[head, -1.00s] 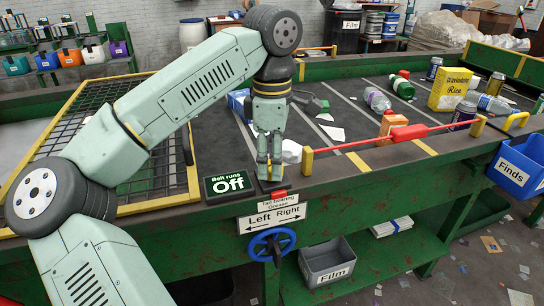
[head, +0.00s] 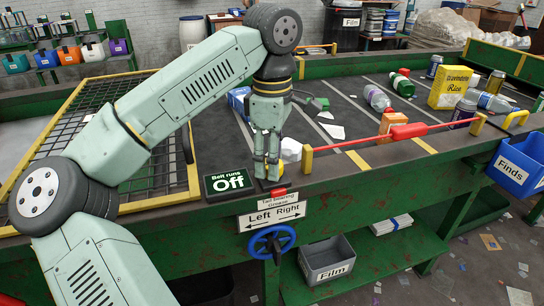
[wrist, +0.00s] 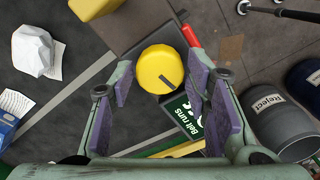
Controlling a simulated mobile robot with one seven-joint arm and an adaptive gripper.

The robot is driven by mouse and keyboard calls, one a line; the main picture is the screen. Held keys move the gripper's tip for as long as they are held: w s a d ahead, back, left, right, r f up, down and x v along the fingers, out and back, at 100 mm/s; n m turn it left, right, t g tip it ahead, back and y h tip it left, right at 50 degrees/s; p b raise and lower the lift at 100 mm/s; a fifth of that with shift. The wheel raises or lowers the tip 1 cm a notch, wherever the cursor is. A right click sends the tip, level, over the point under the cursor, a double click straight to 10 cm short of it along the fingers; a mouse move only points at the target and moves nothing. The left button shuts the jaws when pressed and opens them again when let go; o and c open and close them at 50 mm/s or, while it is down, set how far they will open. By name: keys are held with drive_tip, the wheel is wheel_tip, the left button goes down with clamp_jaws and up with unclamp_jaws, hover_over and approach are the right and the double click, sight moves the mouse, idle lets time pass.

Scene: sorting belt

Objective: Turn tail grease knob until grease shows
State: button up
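The yellow round knob (wrist: 160,68) with a dark mark on its face shows in the wrist view, between and beyond my fingertips. My gripper (head: 267,172) is open, pointing down over the belt's front edge. Its purple-padded fingers (wrist: 158,82) stand on either side of the knob; whether either pad touches it I cannot tell. In the head view my fingers largely hide the knob. A sign with "Left Right" and a two-way arrow (head: 272,217) hangs just below, under a smaller grease label (head: 278,202). No grease is clearly visible.
A red bar (head: 365,143) on yellow posts runs to the right. A blue handwheel (head: 272,242) is below the sign. White crumpled waste (head: 291,149) lies behind; bottles and boxes lie farther along the belt.

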drive_tip(key=shift+o, duration=1.2)
wheel_tip(320, 180, up, 12)
drive_tip(key=shift+s, duration=0.1)
